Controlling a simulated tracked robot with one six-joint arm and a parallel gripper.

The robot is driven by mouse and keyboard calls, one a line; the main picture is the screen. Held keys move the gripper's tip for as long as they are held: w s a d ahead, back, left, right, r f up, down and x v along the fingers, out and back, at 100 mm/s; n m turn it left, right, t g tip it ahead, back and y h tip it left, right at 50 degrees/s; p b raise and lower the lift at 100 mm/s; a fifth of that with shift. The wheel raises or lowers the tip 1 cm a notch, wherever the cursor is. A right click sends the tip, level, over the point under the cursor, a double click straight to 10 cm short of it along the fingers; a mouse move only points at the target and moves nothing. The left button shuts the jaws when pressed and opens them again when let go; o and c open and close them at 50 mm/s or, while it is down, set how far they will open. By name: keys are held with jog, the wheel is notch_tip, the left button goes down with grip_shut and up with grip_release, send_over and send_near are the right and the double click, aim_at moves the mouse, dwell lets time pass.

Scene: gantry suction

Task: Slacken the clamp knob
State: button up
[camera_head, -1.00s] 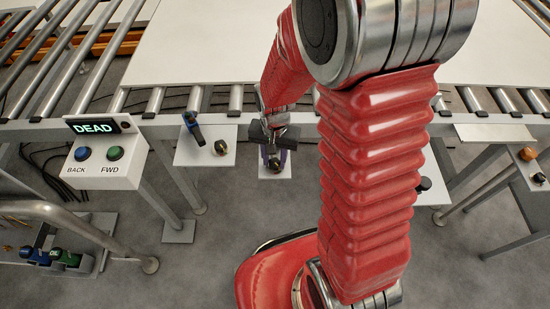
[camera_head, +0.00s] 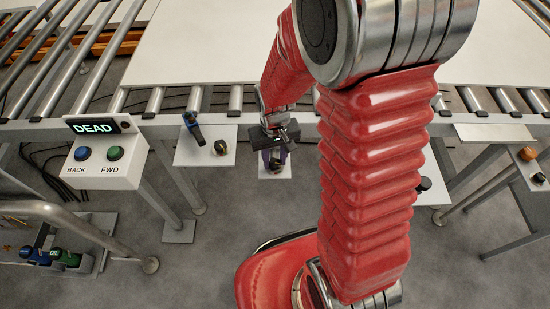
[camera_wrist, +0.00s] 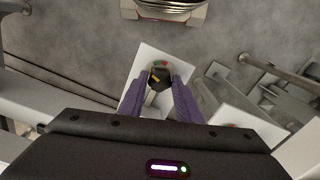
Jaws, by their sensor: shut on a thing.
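My gripper (camera_wrist: 161,86) has purple fingers, shut on the knob from both sides. In the head view my gripper (camera_head: 277,158) is at the white plate (camera_head: 268,172) below the conveyor edge, and it mostly hides the knob there.
Another plate (camera_head: 190,152) left of my gripper carries a blue-handled lever (camera_head: 193,128) and a black knob (camera_head: 221,147). A white sheet (camera_head: 215,45) lies on the rollers. Blue and green items (camera_head: 64,257) stand at lower left.

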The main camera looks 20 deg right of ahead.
aim_at(275, 162)
jog(key=o, duration=1.1)
jog(key=shift+c, duration=0.2)
notch_tip(275, 162, up, 14)
jog(key=shift+f, duration=0.1)
dwell(0.3)
